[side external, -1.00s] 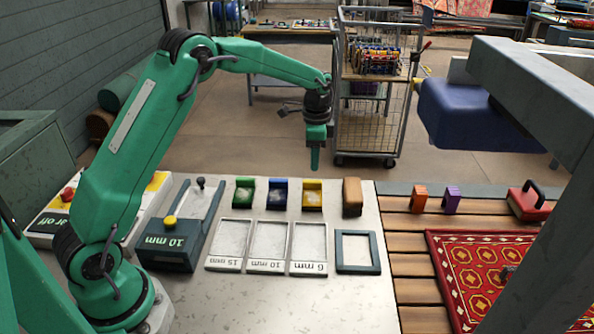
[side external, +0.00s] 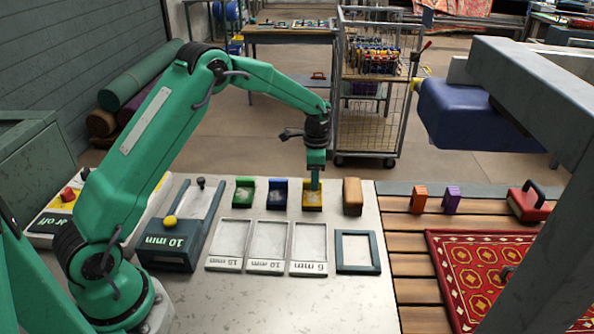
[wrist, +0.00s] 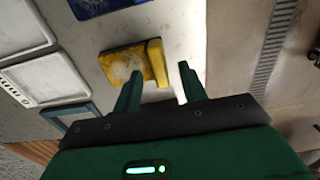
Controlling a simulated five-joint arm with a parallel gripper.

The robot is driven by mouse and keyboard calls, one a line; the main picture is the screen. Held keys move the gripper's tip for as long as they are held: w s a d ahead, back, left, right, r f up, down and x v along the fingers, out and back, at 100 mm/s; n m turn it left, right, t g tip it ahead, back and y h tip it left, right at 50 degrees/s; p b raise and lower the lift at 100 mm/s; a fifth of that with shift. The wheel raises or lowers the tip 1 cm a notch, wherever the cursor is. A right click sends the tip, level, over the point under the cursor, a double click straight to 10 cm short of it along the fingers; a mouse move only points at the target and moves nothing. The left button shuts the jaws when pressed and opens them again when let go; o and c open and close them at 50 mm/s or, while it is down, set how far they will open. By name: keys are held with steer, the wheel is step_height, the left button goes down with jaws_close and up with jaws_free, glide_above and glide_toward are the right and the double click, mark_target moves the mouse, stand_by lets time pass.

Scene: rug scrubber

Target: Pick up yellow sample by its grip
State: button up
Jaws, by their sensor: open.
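The yellow sample (side external: 312,205) lies on the light metal table, at the right end of a row with the green sample (side external: 243,192) and the blue sample (side external: 278,193). Its yellow grip (wrist: 157,62) is a raised bar along one edge, clear in the wrist view. My gripper (side external: 315,186) is over the yellow sample in the side view and hides part of its grip. In the wrist view my gripper (wrist: 158,86) is open and empty, its two fingers apart with the grip's end just ahead, nearer the left finger. I cannot tell whether they touch.
A tan block (side external: 352,197) stands right of the yellow sample. Labelled trays (side external: 309,248) and a dark frame (side external: 358,252) lie in front. A 10 mm device (side external: 180,228) is at left. A red rug (side external: 480,265) lies on slats at right.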

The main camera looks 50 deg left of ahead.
steer(key=shift+f, duration=0.35)
jaws_close()
steer(key=shift+r, duration=0.1)
stand_by(0.3)
steer(key=shift+r, duration=0.7)
steer(key=r, duration=0.1)
steer(key=d+r, duration=0.1)
steer(key=r, duration=0.1)
steer(key=shift+s+r, duration=0.1)
steer(key=shift+s, duration=0.05)
steer(key=s+d+r, duration=0.4)
steer(key=d+r, duration=0.2)
steer(key=d, duration=0.3)
steer(key=shift+s+d+r, duration=0.15)
steer(key=shift+s+d, duration=0.15)
